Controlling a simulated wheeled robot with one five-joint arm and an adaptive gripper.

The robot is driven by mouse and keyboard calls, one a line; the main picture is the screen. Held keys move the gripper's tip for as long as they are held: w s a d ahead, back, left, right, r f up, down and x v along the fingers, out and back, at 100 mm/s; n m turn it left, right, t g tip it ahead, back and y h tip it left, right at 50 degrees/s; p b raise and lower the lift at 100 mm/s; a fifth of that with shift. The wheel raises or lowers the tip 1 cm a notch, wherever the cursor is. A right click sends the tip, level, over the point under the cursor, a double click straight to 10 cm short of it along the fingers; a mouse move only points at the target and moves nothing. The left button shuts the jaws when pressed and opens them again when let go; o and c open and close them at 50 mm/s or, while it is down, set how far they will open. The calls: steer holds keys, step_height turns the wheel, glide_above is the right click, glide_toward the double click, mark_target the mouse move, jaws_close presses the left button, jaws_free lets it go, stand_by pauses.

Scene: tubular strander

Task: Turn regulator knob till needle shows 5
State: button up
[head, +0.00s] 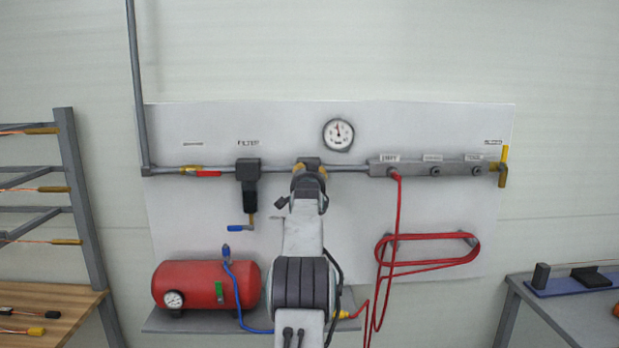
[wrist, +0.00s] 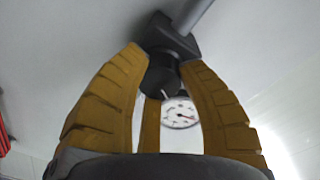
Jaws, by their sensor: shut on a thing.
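The regulator (head: 310,160) is a dark block on the grey pipe, mostly hidden behind my arm in the head view. In the wrist view its body (wrist: 170,35) is at the top, with the dark round knob (wrist: 160,75) below it. My gripper (wrist: 164,66) has its yellow fingers shut on the knob, one on each side; it also shows in the head view (head: 310,170). The round white gauge (head: 338,134) is above the pipe, its needle close to straight up. The gauge also shows between the fingers in the wrist view (wrist: 180,113). Its numbers are too small to read.
The filter (head: 247,180) hangs left of the regulator. A manifold (head: 435,169) with a red hose (head: 397,215) is at the right. A red tank (head: 207,285) sits on a shelf below. Benches stand at both sides. The panel around the regulator's underside is partly hidden by my arm.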

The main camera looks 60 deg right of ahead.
steer(key=shift+r, duration=0.1)
steer(key=o, duration=1.2)
steer(key=shift+v, duration=5.95)
